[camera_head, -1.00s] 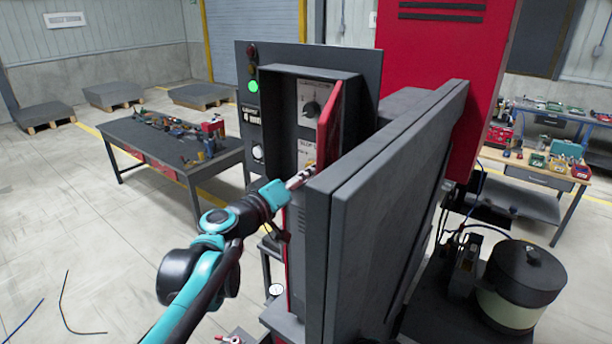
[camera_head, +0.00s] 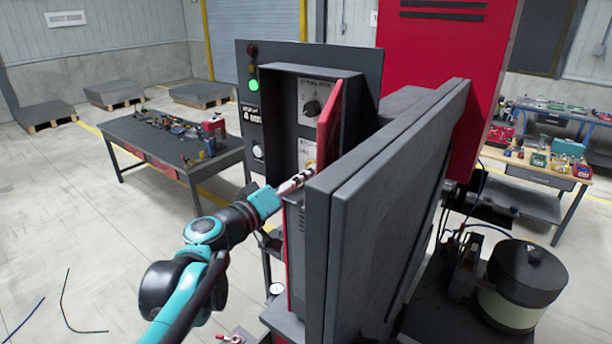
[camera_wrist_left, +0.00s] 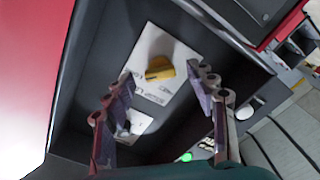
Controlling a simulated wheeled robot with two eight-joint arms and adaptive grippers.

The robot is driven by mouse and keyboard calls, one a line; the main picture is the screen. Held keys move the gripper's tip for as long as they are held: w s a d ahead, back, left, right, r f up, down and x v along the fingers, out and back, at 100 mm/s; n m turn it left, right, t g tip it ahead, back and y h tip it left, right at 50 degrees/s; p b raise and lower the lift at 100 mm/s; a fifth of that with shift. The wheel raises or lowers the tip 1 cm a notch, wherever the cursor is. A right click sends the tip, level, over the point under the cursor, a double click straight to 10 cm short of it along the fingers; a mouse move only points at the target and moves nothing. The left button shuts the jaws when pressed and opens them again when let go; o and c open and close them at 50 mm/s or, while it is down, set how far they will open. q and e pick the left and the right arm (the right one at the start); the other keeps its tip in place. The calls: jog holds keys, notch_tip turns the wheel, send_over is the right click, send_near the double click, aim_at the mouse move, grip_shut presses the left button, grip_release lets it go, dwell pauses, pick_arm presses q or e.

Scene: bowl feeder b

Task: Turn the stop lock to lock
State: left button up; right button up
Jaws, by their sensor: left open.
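The stop lock is a yellow knob (camera_wrist_left: 160,68) on a white label plate (camera_wrist_left: 165,88) inside a dark recessed panel. In the head view only a small bit of yellow (camera_head: 311,163) shows, by my fingertips. My left gripper (camera_head: 306,173) reaches into the recess from the left. In the left wrist view its fingers (camera_wrist_left: 160,98) are spread, one on each side below the knob, with nothing between them. The knob lies ahead of the fingertips; I cannot tell if either touches it. My right gripper is not in view.
A black rotary knob (camera_head: 312,108) sits on a plate above. A green lamp (camera_head: 254,85) is lit on the cabinet's left. Floor on the left is mostly clear.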

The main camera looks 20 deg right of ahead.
pick_arm(q)
jog(key=v, duration=0.9)
jog(key=shift+s, duration=0.1)
